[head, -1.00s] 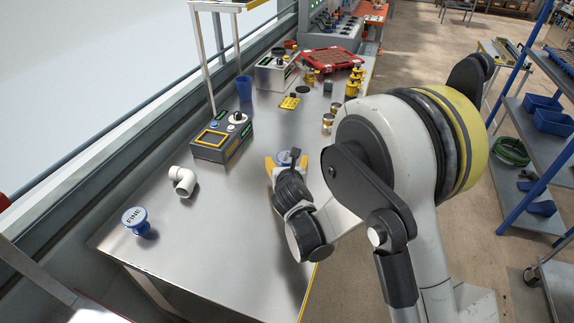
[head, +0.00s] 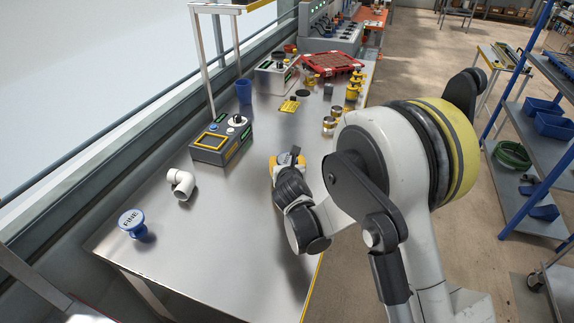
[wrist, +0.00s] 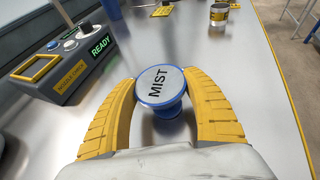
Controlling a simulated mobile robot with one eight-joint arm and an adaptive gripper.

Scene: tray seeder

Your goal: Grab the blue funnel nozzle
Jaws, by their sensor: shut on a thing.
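A blue nozzle with a pale round top marked MIST (wrist: 160,86) stands between the yellow fingers of my gripper (wrist: 162,112) in the wrist view. My gripper is shut on it, one finger on each side, over the bench. In the head view my gripper (head: 286,161) is at the middle of the bench and my wrist hides most of the nozzle. A second blue nozzle, marked FINE (head: 132,221), stands at the near left of the bench, apart from my gripper.
A white pipe elbow (head: 181,184) lies left of my gripper. A control box (head: 222,142) reading READY (wrist: 99,46) stands beyond it, with a blue cup (head: 244,91) behind. Small metal and yellow jars (head: 330,125) stand at the right edge. The bench's near middle is clear.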

